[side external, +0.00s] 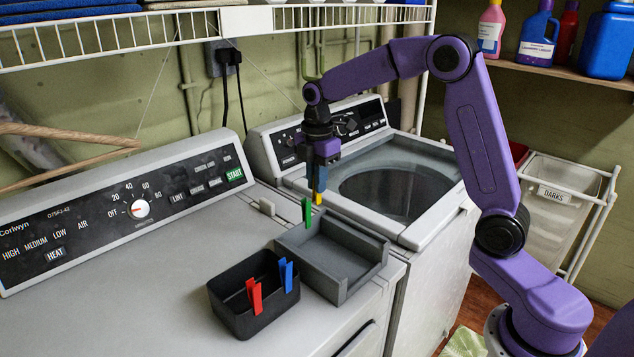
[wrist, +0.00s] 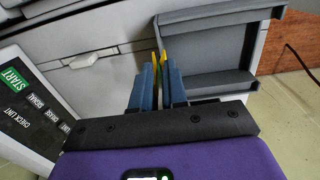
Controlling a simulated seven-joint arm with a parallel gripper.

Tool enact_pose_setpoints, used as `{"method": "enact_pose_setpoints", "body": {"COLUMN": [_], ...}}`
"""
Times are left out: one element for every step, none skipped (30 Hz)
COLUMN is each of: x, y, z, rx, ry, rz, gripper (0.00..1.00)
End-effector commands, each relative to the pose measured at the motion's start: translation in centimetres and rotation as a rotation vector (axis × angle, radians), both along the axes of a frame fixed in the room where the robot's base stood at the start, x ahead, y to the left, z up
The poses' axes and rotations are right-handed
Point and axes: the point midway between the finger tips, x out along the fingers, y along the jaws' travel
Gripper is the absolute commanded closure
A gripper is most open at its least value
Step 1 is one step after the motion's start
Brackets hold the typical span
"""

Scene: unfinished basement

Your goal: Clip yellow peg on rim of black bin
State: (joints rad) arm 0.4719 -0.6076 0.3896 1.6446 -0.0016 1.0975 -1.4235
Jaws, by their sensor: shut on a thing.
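My gripper (side external: 319,186) points down above the back edge of a grey open tray and is shut on the yellow peg (side external: 317,198). In the wrist view, a yellow tip (wrist: 155,60) shows between the blue fingers, which hide most of it. A green peg (side external: 307,212) stands upright at the tray's back edge, close in front of the yellow peg in the side view. The black bin (side external: 230,318) sits on the machine top, in front and left of my gripper. A red peg (side external: 254,295) and a blue peg (side external: 286,275) are clipped on its rim.
The grey tray (side external: 345,285) stands right beside the black bin, near the machine's front right edge. Control panels (side external: 120,212) rise behind. A second machine with a round lid (side external: 390,190) is at the right. The machine top left of the bin is clear.

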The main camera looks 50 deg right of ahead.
Motion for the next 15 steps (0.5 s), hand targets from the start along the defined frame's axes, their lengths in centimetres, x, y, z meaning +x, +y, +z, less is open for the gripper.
{"method": "enact_pose_setpoints", "body": {"x": [0.0,0.0,0.0,0.0,0.0,0.0,0.0,0.0,0.0,0.1,0.1,0.1,0.1,0.1,0.1], "y": [0.0,0.0,0.0,0.0,0.0,0.0,0.0,0.0,0.0,0.0,0.0,0.0,0.1,0.0,0.0], "z": [0.0,0.0,0.0,0.0,0.0,0.0,0.1,0.2,0.5,0.8,1.1,1.8,2.4,3.0,3.7], "rx": [0.000,0.000,0.000,0.000,0.000,0.000,0.000,0.000,0.000,0.000,0.000,0.000,0.001,0.001,0.001], "ry": [0.000,0.000,0.000,0.000,0.000,0.000,0.000,-0.001,-0.001,-0.002,-0.003,-0.003,-0.005,-0.005,-0.005], "rz": [0.000,0.000,0.000,0.000,0.000,0.000,0.000,0.000,0.000,0.000,0.000,0.000,0.000,0.000,-0.001], "gripper": [1.00,1.00,1.00,1.00,1.00,1.00,1.00,1.00,1.00,1.00,1.00,1.00,1.00,1.00,1.00]}}
